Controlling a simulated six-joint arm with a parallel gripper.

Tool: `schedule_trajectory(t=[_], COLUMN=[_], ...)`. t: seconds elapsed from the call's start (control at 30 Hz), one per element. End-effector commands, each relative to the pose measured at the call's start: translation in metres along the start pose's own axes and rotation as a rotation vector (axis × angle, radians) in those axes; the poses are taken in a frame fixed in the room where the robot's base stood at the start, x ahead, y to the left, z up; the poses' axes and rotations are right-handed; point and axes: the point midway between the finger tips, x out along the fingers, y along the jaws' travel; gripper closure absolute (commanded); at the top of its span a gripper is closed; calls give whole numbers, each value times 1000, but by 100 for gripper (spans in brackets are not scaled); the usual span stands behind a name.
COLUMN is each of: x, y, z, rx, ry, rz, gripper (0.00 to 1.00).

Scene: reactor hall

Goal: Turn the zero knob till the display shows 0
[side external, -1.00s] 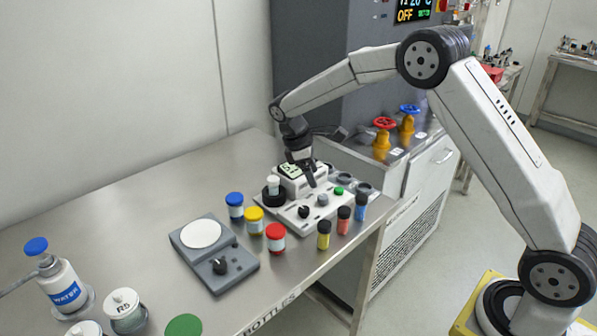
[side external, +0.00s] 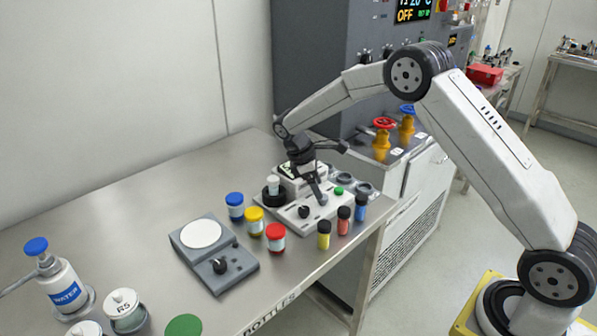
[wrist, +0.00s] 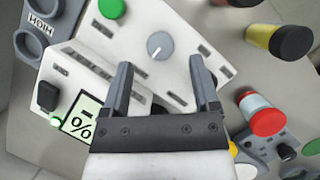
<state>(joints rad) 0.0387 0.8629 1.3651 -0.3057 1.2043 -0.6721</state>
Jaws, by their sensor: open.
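The white instrument (side external: 285,218) stands on the steel table. Its grey round knob (wrist: 160,45) has a white pointer line and lies just beyond and between my fingertips in the wrist view. I cannot read a label on it. The instrument's display (wrist: 82,116) shows a percent sign and a short dash; other characters are cut off or hidden by my gripper. In the side view my gripper (side external: 318,194) points down over the instrument and partly hides the display. My gripper (wrist: 161,66) is open, with one finger on each side of the knob, and nothing is held.
A green button (wrist: 112,8) and a black knob (side external: 304,212) are near the grey knob. Yellow, red and blue vials (side external: 343,219) line the front right. Capped jars (side external: 254,220) and a grey plate device (side external: 213,262) stand left. The back of the table is clear.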

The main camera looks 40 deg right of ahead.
Motion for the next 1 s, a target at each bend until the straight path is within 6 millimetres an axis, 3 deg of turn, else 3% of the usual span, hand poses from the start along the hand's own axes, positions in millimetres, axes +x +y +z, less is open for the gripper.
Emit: schedule_trajectory(t=[0.3,0.63,0.67,0.9,1.0], x=[29,32,32,32,32], y=[0,0,0,0,0], z=[0,0,0,0,0], rx=[0,1,0,0,0], ry=[-1,0,0,0,0], rz=[-1,0,0,0,0], gripper=[22,22,25,100,100])
